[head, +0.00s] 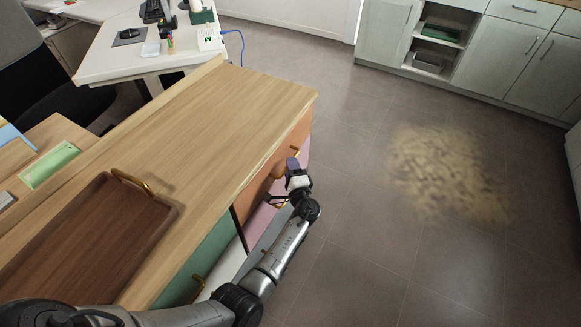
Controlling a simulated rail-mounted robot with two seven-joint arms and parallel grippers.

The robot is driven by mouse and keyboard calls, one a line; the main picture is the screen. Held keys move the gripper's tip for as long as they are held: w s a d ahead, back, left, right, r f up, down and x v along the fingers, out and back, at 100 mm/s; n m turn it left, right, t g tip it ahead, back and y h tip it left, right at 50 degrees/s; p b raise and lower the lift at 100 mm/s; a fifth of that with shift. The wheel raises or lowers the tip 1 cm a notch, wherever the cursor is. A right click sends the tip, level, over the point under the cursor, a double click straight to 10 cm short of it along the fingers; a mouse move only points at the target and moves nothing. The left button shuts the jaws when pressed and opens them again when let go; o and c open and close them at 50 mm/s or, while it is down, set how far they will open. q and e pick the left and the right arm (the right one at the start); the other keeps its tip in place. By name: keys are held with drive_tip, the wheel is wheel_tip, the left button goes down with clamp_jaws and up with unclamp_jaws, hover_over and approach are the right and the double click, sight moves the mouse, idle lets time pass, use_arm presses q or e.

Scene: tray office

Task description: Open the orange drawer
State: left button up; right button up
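The orange drawer (298,132) is in the front of the wood-topped cabinet, below the right end of its top. Its front is seen steeply from above and looks flush with the cabinet. A brass handle (295,150) shows on it. My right gripper is not in view.
A brown wooden tray (100,240) with a brass handle lies on the cabinet top (235,105). A green drawer (205,262) and a pink one are also in the cabinet front. A white desk (120,62) stands behind.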

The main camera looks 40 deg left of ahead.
use_arm(q)
drive_tip(key=shift+w+a, duration=0.2)
drive_tip(key=shift+a, duration=0.1)
drive_tip(key=shift+c, duration=0.5)
clamp_jaws()
